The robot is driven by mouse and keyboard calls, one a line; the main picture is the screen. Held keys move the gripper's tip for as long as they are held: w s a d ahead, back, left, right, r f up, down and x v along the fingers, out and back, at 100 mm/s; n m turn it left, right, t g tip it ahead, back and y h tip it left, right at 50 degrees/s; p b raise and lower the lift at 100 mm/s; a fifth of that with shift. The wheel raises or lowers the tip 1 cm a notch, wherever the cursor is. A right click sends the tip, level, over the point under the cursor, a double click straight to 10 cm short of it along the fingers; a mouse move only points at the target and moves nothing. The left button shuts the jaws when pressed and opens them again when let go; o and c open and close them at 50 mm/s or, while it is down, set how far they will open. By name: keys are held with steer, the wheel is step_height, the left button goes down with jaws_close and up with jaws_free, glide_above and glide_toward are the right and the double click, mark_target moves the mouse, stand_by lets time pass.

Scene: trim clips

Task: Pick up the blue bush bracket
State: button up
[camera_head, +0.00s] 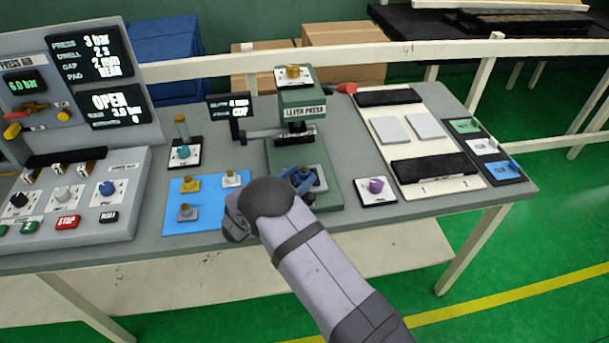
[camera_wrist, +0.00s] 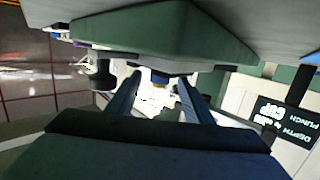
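My gripper (camera_wrist: 159,82) reaches in low at the lever press (camera_head: 296,140). In the wrist view its two dark blue fingers stand apart, with a gap between the tips. A small blue and brass-coloured part (camera_wrist: 159,77) shows beyond and between the tips, probably the blue bush bracket. In the head view blue shapes (camera_head: 298,180) show at the press base, just past my wrist. I cannot tell there which are fingers and which are bracket, since my arm hides much of this spot. I see no clear contact.
A blue mat (camera_head: 209,217) left of my arm holds several small brackets. A purple-knobbed fixture (camera_head: 376,186) stands right of the press. A gauge display (camera_head: 229,106) and arm stand close left of it. A white board (camera_head: 424,95) with pads lies farther right.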

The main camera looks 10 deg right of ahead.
jaws_close()
steer(key=shift+r, duration=0.15)
step_height(320, 180, up, 10)
steer(key=b, duration=0.2)
steer(key=shift+b, duration=0.3)
